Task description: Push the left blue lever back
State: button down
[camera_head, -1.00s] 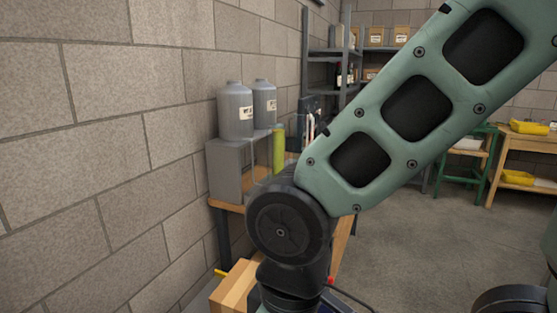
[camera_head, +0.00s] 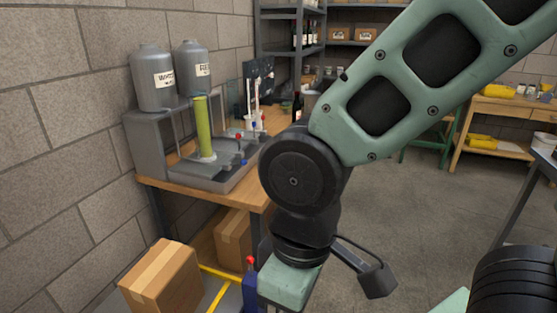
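A grey dispenser (camera_head: 140,135) stands on a wooden table against the left wall. Small levers with red and blue ends are at its right front. One small blue lever end (camera_head: 243,161) is low at the front edge, and another blue end (camera_head: 254,125) is farther back. They are too small for me to tell how they are tilted. Red knobs (camera_head: 239,136) show near them. My arm is to the right of the dispenser and nearer the camera. My gripper is outside the picture, below its lower edge.
Two grey tanks (camera_head: 154,78) sit on the dispenser, and a yellow-green cylinder (camera_head: 203,128) stands in it. A cardboard box (camera_head: 160,280) is at the lower left. A red-topped blue post (camera_head: 250,285) is beside my arm. The floor to the right (camera_head: 415,215) is clear.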

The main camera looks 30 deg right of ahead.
aim_at(243, 162)
jog(key=l, duration=0.2)
jog(key=i+l+u, duration=0.1)
jog(key=i+u, duration=0.3)
jog(key=i+l+u, duration=0.2)
jog(key=i+u, duration=0.2)
